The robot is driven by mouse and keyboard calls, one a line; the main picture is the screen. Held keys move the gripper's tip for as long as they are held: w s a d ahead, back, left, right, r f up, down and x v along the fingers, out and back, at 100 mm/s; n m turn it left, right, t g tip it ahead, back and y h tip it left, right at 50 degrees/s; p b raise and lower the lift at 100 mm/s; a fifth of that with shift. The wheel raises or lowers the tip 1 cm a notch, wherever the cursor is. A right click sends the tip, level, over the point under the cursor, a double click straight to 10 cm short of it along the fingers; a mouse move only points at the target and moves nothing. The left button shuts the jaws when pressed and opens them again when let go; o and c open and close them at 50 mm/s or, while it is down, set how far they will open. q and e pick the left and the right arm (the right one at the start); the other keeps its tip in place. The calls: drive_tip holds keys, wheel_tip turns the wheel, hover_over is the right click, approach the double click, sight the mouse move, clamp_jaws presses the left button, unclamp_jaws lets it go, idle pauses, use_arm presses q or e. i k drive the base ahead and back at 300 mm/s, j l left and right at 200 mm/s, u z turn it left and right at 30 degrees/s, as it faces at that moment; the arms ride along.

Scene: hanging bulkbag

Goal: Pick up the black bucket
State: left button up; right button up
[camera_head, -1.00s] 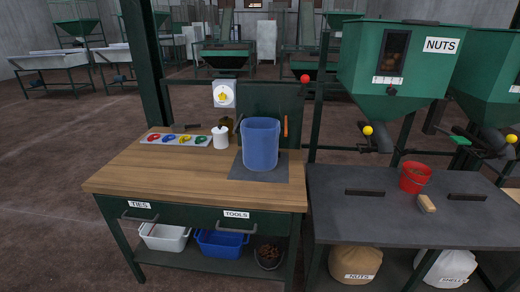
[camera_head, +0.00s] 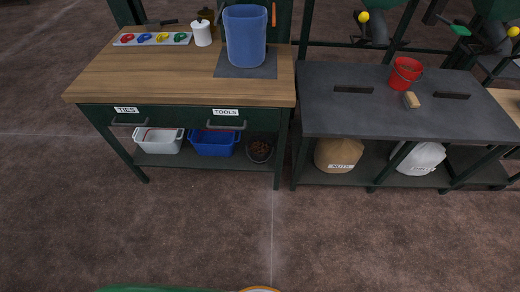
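A small black bucket (camera_head: 259,151) stands at the right end of the lower shelf of the wooden-topped workbench. Brown material shows inside it. It sits right of the blue bin (camera_head: 213,141) and close to the bench's right front leg. The bench top hangs over it, and its upper back part is in shadow. Neither of my grippers is in the picture.
A white bin (camera_head: 158,140) shares the lower shelf. A blue container (camera_head: 245,36) stands on the wooden top (camera_head: 150,75). The dark table (camera_head: 385,110) at right holds a red bucket (camera_head: 404,73) and a brush (camera_head: 411,100). Sacks sit below it. The floor in front is clear.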

sight(259, 147)
drive_tip(key=i+j+z, duration=0.2)
drive_tip(key=z, duration=0.15)
drive_tip(key=i+j+z, duration=0.2)
drive_tip(key=j+z, duration=0.15)
drive_tip(key=j, duration=0.15)
drive_tip(key=i+j+z, duration=0.1)
drive_tip(key=j+z, duration=0.65)
drive_tip(key=i+j, duration=0.05)
drive_tip(key=j, duration=0.05)
